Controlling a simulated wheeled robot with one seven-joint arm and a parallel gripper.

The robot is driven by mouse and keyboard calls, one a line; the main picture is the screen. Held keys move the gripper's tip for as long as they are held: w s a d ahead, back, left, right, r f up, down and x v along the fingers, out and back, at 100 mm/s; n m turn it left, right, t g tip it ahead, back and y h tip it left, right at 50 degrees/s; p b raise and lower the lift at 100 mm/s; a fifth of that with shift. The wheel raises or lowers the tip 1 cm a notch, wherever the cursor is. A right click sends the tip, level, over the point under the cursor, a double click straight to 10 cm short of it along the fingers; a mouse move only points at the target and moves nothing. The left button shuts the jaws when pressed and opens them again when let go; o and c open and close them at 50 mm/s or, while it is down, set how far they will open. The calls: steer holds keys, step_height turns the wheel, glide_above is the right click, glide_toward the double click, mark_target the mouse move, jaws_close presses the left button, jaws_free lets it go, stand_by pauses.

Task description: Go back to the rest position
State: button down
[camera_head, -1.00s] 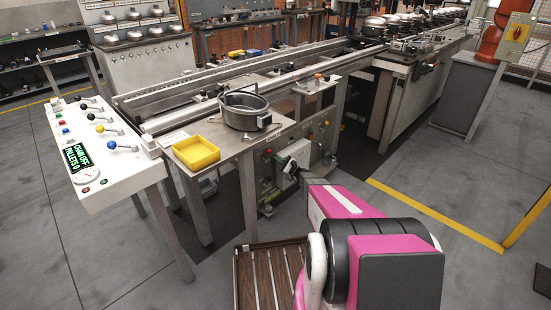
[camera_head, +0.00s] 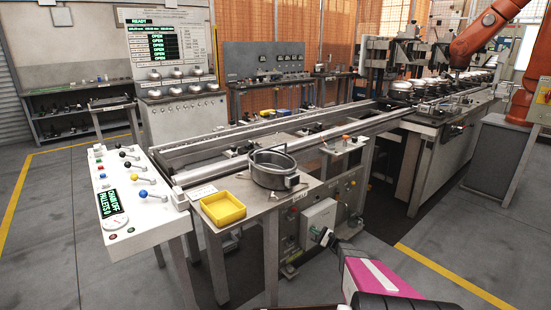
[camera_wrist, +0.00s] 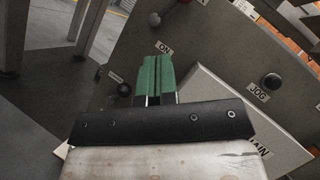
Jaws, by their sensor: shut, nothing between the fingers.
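My gripper (camera_head: 325,237) is at the lower right of the head view, in front of the grey switch box (camera_head: 318,218) on the station's front. In the wrist view its green fingers (camera_wrist: 155,76) are closed together with nothing between them. Behind them is a panel (camera_wrist: 215,62) with labels reading ON, JOG and MAIN. A dark round knob (camera_wrist: 271,81) sits beside JOG. Whether the fingertips touch the panel cannot be told. My pink and black arm reaches in from the bottom edge.
A metal pot (camera_head: 273,170) and a yellow tray (camera_head: 222,208) stand on the near table. A white lever console (camera_head: 150,220) stands left, its display reading CHAIN OFF, PALLETS 0. An orange robot arm (camera_head: 490,35) is at the far right. Open floor (camera_head: 420,235) lies right of the station.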

steer(key=s+a+r+n+g+h, duration=0.4)
steer(key=s+a+g, duration=0.15)
steer(key=s, duration=0.25)
steer(key=s+a+r+n+g+h, duration=0.35)
steer(key=s+a, duration=0.25)
steer(key=s, duration=0.2)
steer(key=s+d+r+n+h, duration=0.2)
steer(key=s+r+h, duration=0.3)
steer(key=s, duration=0.3)
steer(key=s+d+r+n+h, duration=0.3)
steer(key=s+r+n+h, duration=0.1)
steer(key=s+h, duration=0.3)
steer(key=shift+s+d+r, duration=0.25)
steer(key=shift+s+r, duration=0.25)
steer(key=shift+r, duration=0.2)
